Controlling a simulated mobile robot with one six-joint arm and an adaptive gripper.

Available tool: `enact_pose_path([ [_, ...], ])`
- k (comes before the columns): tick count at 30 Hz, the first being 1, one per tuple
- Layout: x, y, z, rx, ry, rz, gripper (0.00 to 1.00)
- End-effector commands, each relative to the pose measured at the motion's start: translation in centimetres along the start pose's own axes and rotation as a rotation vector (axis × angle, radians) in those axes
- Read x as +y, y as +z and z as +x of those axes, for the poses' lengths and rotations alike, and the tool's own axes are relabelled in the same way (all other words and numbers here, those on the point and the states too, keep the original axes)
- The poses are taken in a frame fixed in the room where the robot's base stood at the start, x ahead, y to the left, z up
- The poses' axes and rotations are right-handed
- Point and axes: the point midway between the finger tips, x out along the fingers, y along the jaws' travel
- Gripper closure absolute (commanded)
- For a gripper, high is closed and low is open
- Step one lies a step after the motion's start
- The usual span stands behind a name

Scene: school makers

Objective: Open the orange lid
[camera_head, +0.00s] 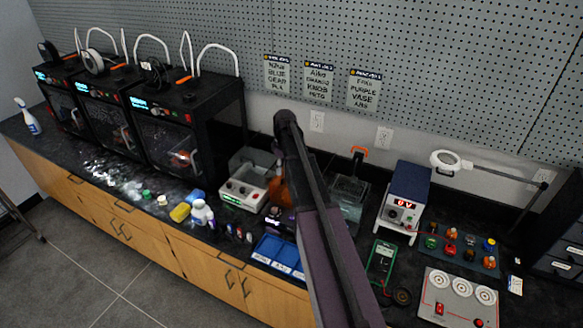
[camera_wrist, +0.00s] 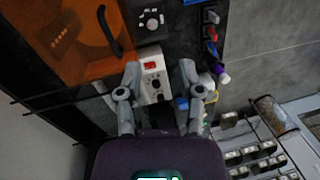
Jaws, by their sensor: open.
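The orange lid (camera_wrist: 65,45) is a see-through orange panel at the upper left of the wrist view, with a curved black handle (camera_wrist: 107,30) near its right edge. It appears closed, though part lies outside that view. In the head view a piece of orange (camera_head: 280,188) shows beside my arm, which hides much of what is behind it. My gripper (camera_wrist: 160,72) is open and empty, its two grey fingers spread apart. In the wrist view it is below and to the right of the handle and is not touching it. In the head view I cannot make out the fingers.
On the bench stand black printers (camera_head: 180,125), a blue power supply (camera_head: 406,195), a blue tray (camera_head: 278,256) and small bottles. Bare floor (camera_head: 110,285) lies in front.

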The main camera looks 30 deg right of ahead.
Motion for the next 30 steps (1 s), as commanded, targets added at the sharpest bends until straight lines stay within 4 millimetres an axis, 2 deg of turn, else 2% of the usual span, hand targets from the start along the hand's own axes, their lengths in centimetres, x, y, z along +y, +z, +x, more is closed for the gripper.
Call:
enact_pose_path([
  [1,2.1,-0.6,-2.2,0.001,-0.008,-0.023,0.52],
  [3,4.0,-0.7,-3.4,0.002,-0.018,-0.060,0.52],
  [6,6.1,-0.7,-4.7,0.005,-0.031,-0.101,0.52],
  [9,7.3,-0.7,-5.4,0.007,-0.039,-0.130,0.52],
  [14,8.1,-0.5,-5.7,0.009,-0.044,-0.147,0.52],
  [30,8.0,-0.4,-5.1,0.009,-0.043,-0.145,0.52],
])
